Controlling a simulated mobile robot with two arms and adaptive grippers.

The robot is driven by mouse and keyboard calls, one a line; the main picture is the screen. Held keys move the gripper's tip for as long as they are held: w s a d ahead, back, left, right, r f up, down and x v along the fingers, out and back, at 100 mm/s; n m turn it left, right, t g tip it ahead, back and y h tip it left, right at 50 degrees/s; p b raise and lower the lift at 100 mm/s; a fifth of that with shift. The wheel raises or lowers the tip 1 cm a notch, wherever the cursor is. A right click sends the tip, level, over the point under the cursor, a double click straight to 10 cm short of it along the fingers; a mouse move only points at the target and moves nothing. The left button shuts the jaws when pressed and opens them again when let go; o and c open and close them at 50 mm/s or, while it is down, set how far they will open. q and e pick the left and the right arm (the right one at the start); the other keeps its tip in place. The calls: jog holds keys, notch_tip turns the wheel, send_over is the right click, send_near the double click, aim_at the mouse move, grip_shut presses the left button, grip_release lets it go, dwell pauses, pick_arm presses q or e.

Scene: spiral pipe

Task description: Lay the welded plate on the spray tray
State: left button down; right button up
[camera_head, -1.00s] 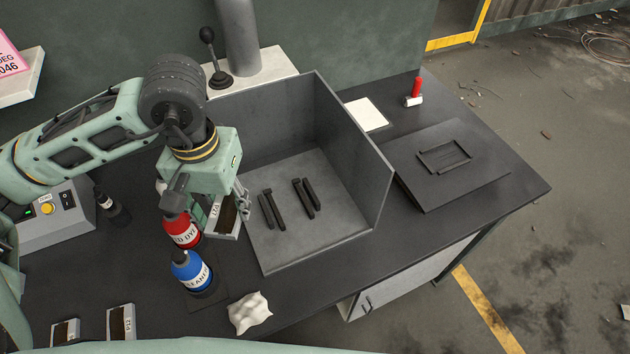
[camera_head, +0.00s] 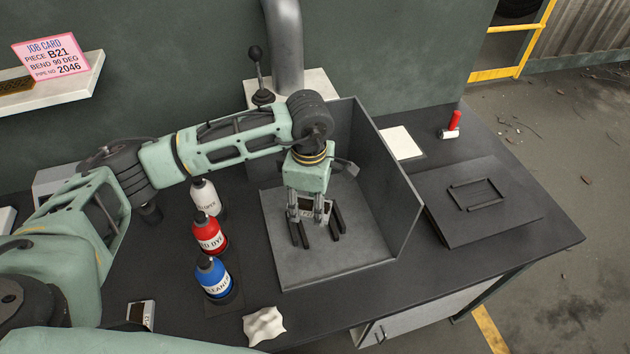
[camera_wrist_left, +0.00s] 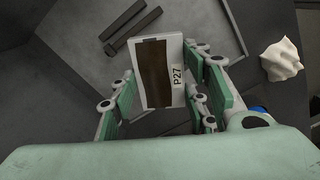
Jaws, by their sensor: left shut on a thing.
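The welded plate (camera_wrist_left: 156,74) is a pale plate with a brown band and a P27 label. My left gripper (camera_wrist_left: 163,85) is shut on it, with a finger on each side, in the left wrist view. In the head view the left gripper (camera_head: 308,215) is over the spray tray (camera_head: 350,262), a grey open-fronted box with back and side walls. The plate (camera_head: 305,207) is largely hidden by the fingers there. Dark bars (camera_head: 338,218) lie on the tray floor under and beside the gripper. I cannot tell whether the plate touches them. My right gripper is not in view.
White, red (camera_head: 209,236) and blue (camera_head: 213,278) bottles stand left of the tray. A crumpled cloth (camera_head: 264,326) lies at the front edge. Another plate (camera_head: 141,315) lies front left. A dark board with a frame (camera_head: 480,205) and a red-handled item (camera_head: 452,124) are on the right.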

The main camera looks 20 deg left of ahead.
pick_arm(q)
jog(key=w+n, duration=0.1)
jog(key=n, duration=0.1)
jog(key=n+p, duration=0.1)
jog(key=shift+w+d+r+n+p, duration=0.1)
jog(key=shift+w+d+n+p, duration=0.05)
jog(key=shift+w+n+p, duration=0.2)
jog(key=shift+w+f+n, duration=0.4)
jog(key=shift+w+n, duration=0.05)
jog(key=shift+n, duration=0.6)
jog(key=shift+f+b, duration=1.2)
jog(key=shift+f, duration=1.3)
jog(key=shift+f+b, duration=0.8)
jog(key=shift+f, duration=0.05)
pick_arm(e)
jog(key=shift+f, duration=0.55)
pick_arm(q)
jog(key=c, duration=0.9)
grip_release()
